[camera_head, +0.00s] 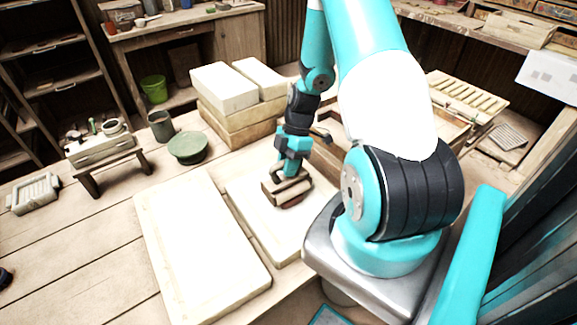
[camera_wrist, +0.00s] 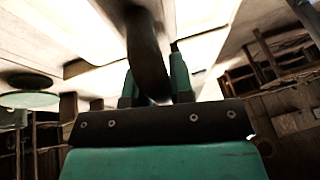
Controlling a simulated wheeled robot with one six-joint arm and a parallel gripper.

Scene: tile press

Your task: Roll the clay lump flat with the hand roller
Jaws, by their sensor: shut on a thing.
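My gripper (camera_head: 290,170) is low over the right-hand pale board (camera_head: 247,200). It is shut on the hand roller (camera_head: 284,188), a brown piece held just above or on the board. In the wrist view, my gripper (camera_wrist: 154,88) has its two green fingers on either side of a dark, blurred bar, the roller's handle (camera_wrist: 147,50). A small reddish-brown patch, probably the clay lump (camera_head: 291,202), shows under the roller's near right edge. Most of it is hidden, so I cannot tell its shape or whether the roller touches it.
A second pale board (camera_head: 195,250) lies to the left. Stacked pale blocks (camera_head: 222,90) stand behind, with a green round dish (camera_head: 188,147) and dark cup (camera_head: 160,126) to their left. A slatted rack (camera_head: 465,97) is at the right.

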